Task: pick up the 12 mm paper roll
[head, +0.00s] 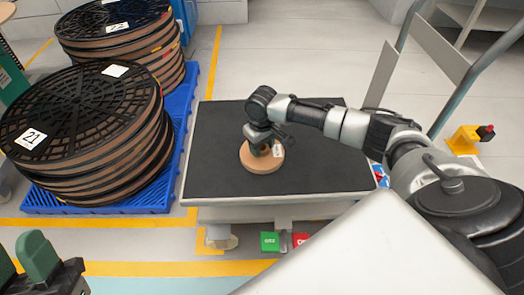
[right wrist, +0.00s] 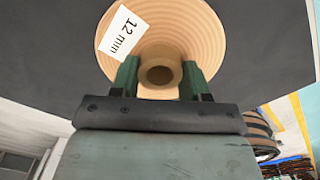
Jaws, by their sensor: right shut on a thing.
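The 12 mm paper roll (head: 262,159) is a tan disc lying flat on the dark-topped table (head: 220,125), or just above it; I cannot tell which. In the head view my right gripper (head: 264,146) covers the middle of the roll. My left gripper (head: 20,262) is at the bottom left, its green fingers apart, with nothing visible between them.
Two stacks of black-topped reels stand on blue pallets at the left, the near one (head: 80,115) labelled 21, the far one (head: 115,25) labelled 22. Green and red boxes (head: 270,241) sit at the table's front. The rest of the tabletop is clear.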

